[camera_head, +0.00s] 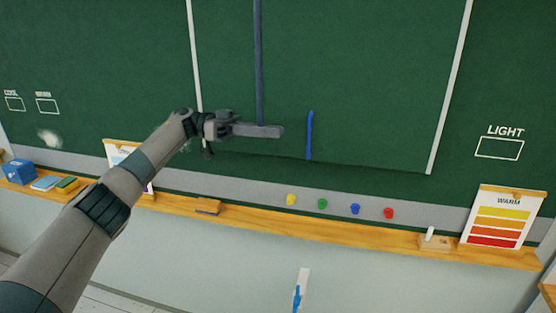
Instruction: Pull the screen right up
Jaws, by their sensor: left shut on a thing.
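The screen looks like the large dark green panel (370,90) between two pale side rails, with its lower edge just above the grey strip. A long grey-blue vertical bar or strap (259,60) runs down in front of it from the top of the view. My left gripper (268,131) is at the lower end of this strap, shut on it; the fingers hide the exact grip. A short bright blue upright strip (310,135) is at the panel's lower edge, to the right of the gripper and apart from it.
A wooden ledge (330,233) runs below the board, holding a blue box (18,171), a wooden block (208,206) and a "WARM" colour card (502,218). Coloured magnets, such as the green one (322,203), sit on the grey strip.

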